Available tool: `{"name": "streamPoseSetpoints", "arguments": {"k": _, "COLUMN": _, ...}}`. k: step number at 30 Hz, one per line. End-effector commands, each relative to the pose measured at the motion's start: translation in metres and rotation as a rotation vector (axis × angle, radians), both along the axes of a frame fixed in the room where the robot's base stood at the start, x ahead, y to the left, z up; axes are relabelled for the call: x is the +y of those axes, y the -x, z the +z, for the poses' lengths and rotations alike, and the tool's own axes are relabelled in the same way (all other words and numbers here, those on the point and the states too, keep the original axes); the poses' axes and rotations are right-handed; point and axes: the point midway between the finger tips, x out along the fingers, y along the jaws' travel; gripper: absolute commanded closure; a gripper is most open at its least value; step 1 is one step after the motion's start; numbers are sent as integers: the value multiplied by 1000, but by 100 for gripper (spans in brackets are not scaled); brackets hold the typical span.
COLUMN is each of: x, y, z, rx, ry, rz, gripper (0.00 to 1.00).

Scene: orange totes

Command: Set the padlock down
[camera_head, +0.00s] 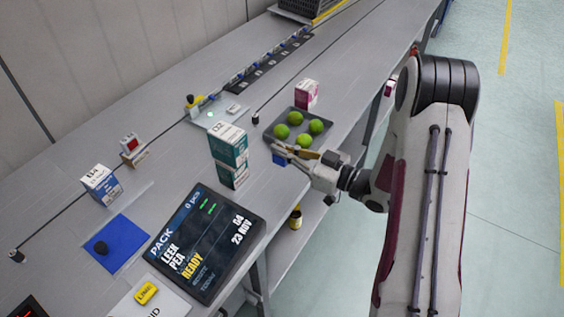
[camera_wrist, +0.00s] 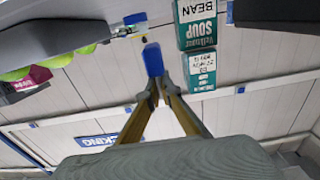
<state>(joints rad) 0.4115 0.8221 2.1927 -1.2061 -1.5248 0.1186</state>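A small blue object, apparently the padlock (camera_head: 278,159), is at the fingertips of my gripper (camera_head: 286,153). It is in the air near the front edge of the grey bench (camera_head: 225,170), just in front of the dark tray. In the wrist view the blue padlock (camera_wrist: 153,59) shows at the meeting point of the two yellowish fingers of my gripper (camera_wrist: 154,98), which are closed on it. Its shackle cannot be made out.
A dark tray (camera_head: 270,138) with several green fruits lies behind my gripper. Stacked teal boxes (camera_head: 229,147) stand to its left, a pink-and-white box (camera_head: 307,93) behind. A tilted screen (camera_head: 205,240), blue mat (camera_head: 120,234) and yellow item (camera_head: 146,293) are front left.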

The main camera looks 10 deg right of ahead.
Motion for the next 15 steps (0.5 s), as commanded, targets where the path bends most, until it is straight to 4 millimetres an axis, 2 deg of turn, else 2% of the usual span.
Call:
{"name": "streamPoseSetpoints", "arguments": {"k": 4, "x": 0, "y": 0, "z": -7, "rx": -1, "ry": -1, "rz": 0, "gripper": 100}}
{"name": "streamPoseSetpoints", "arguments": {"k": 15, "x": 0, "y": 0, "z": -8, "rx": -1, "ry": 0, "rz": 0, "gripper": 100}}
